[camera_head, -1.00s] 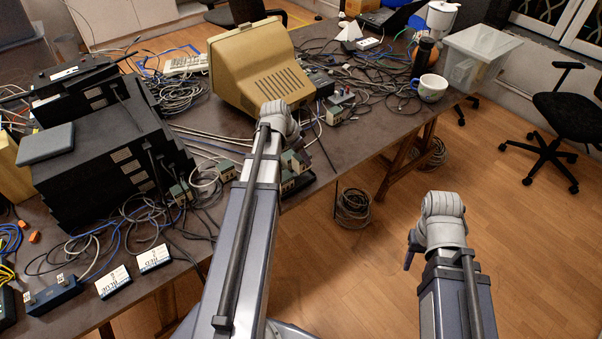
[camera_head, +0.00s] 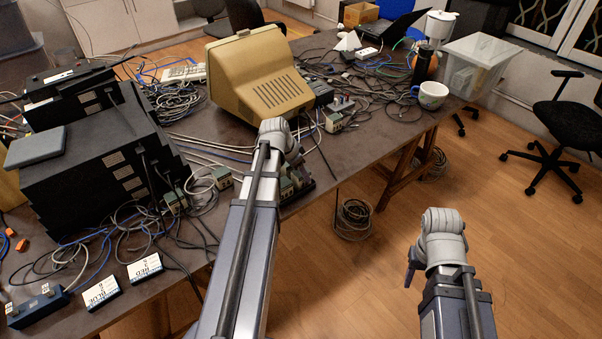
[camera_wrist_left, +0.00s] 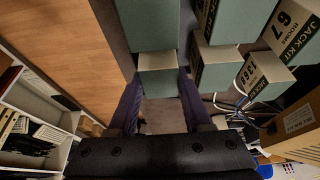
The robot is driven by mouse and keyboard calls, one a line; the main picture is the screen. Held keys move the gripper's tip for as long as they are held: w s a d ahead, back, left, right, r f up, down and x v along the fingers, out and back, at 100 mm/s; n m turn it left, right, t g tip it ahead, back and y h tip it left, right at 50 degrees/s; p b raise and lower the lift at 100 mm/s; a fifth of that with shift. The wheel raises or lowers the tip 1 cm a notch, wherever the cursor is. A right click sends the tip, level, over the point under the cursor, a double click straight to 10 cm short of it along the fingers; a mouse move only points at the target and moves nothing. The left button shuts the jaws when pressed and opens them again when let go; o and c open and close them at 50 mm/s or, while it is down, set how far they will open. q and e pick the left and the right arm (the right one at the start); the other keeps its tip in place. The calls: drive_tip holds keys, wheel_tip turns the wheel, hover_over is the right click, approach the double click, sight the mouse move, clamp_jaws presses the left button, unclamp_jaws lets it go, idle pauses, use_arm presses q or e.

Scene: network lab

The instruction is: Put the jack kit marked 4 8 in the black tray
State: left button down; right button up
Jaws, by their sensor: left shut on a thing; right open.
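My left gripper (camera_wrist_left: 158,92) has its two purple fingers on either side of a small cream-and-green jack kit (camera_wrist_left: 158,62) in the left wrist view. I cannot read that kit's mark. Other green-and-cream kits stand close by, one (camera_wrist_left: 290,32) reading "JACK KIT" and "67", another (camera_wrist_left: 262,76) with digits I read only doubtfully. In the head view my left wrist hides part of a kit group (camera_head: 300,178) at the table's front edge. A dark edge shows under that group; I cannot tell whether it is the black tray. My right gripper (camera_head: 411,272) is open, over the floor, clear of the table.
A beige monitor (camera_head: 258,80) stands behind my left wrist. Cables run across the table (camera_head: 360,128). Black stepped equipment (camera_head: 100,165) fills the left, with two white-labelled blocks (camera_head: 103,293) (camera_head: 145,266) in front. Another small kit (camera_head: 222,178) stands among cables. A mug (camera_head: 432,94) is at the right.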

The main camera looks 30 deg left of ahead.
use_arm(q)
drive_tip(key=c, duration=0.6)
unclamp_jaws()
drive_tip(key=shift+f, duration=0.1)
drive_tip(key=shift+s+r+p, duration=0.1)
drive_tip(key=shift+r+p, duration=0.4)
drive_tip(key=shift+p, duration=0.05)
drive_tip(key=p+v, duration=1)
drive_tip(key=v, duration=0.1)
drive_tip(key=shift+r, duration=0.2)
